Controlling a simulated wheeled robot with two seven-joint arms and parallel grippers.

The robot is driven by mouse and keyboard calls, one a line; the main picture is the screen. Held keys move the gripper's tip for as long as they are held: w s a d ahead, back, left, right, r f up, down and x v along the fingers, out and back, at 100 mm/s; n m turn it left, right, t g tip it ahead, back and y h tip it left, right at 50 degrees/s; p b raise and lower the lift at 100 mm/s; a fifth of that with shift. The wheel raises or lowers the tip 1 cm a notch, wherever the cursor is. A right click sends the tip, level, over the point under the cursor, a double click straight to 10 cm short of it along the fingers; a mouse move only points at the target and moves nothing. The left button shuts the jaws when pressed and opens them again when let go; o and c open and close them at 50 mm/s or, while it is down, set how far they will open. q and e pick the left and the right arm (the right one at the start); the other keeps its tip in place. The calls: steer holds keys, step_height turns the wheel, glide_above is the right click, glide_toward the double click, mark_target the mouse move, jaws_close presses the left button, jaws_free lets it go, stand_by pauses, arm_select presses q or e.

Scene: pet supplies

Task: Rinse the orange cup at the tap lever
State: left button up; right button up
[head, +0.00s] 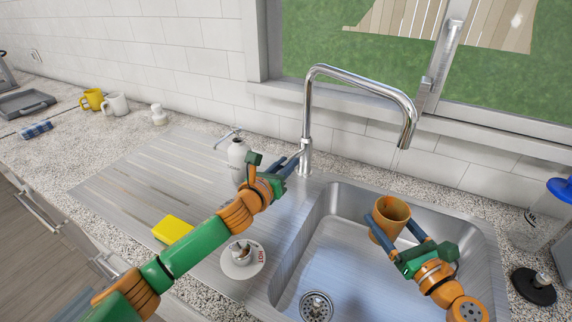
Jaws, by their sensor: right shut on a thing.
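The orange cup (391,212) is held between the fingers of my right gripper (397,232), above the sink basin (345,240). Its mouth faces up, a little tilted, and it is below the spout of the chrome tap (309,110). A faint line shows under the spout; I cannot tell if it is running water. My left gripper (287,166) is beside the tap's base, with its fingertips near the tap lever (301,153). I cannot tell whether they touch the lever or how far they are apart.
A pale bottle (237,158) stands close behind my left gripper. A yellow sponge (172,229) and a round white holder (242,262) are on the drainboard side. A blue-lidded clear container (545,215) stands right of the sink. Mugs (115,104) are far left.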

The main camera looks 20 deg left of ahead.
arm_select(q)
steer(key=shift+o, duration=1.3)
steer(key=v, duration=1.2)
steer(key=shift+f, duration=0.1)
